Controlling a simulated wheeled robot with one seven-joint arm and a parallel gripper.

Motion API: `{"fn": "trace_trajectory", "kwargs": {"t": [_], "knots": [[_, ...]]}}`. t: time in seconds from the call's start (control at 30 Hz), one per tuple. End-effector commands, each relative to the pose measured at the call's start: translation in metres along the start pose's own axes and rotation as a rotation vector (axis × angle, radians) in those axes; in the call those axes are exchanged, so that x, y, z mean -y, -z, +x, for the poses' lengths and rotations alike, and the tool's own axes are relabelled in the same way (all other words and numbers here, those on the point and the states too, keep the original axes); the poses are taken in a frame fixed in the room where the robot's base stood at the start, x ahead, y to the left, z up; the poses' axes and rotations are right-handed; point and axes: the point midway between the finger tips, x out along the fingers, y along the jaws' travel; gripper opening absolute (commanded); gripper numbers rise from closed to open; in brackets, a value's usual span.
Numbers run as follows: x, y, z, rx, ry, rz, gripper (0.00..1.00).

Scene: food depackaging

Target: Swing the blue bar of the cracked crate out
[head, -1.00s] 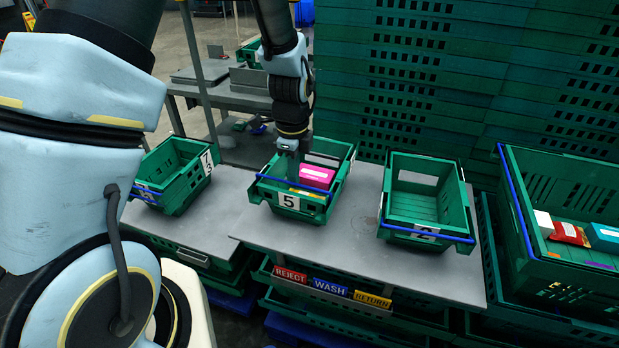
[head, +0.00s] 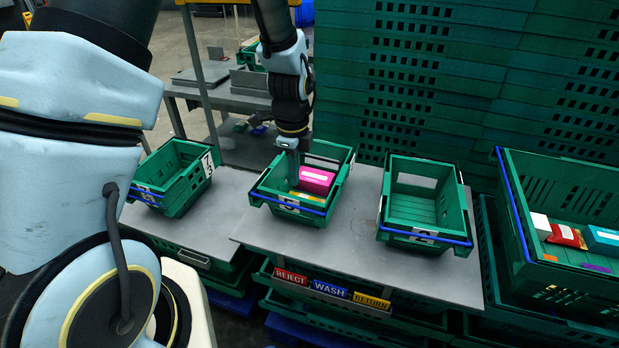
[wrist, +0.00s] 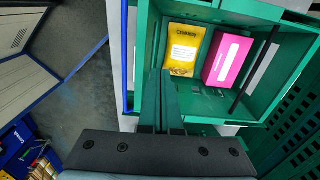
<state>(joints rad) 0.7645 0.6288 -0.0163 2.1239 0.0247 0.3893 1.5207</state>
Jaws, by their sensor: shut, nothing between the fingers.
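The crate marked 5 (head: 336,192) stands on the table below my gripper, holding a pink box (head: 316,178) and a yellow box (head: 307,196). No crack can be made out on it. Its blue bar (head: 262,197) hangs low at the front, across the number label. In the wrist view the blue bar (wrist: 124,60) stands clear of the crate's wall (wrist: 147,60), with a pale strip between them. My gripper (head: 292,163) is shut and empty. In the wrist view its fingertips (wrist: 166,74) are over the crate's inside, right of the bar and close to the yellow box (wrist: 184,50).
A crate marked 7 (head: 190,197) stands left and an empty crate (head: 446,205) right, both with blue bars. A larger crate with packages (head: 515,205) is far right. Stacked green crates (head: 410,70) rise behind. Bare table (head: 345,235) lies between the crates.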

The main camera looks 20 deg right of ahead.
Motion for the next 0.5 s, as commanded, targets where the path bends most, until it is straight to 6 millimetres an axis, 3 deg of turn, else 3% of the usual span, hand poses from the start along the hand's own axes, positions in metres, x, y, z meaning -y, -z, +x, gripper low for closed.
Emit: {"fn": "trace_trajectory", "kwargs": {"t": [0.03,0.5], "knots": [[0.001,0.000,-0.010,0.000,0.001,0.000,0.00],[0.007,0.000,-0.054,0.000,0.002,-0.001,0.00]]}}
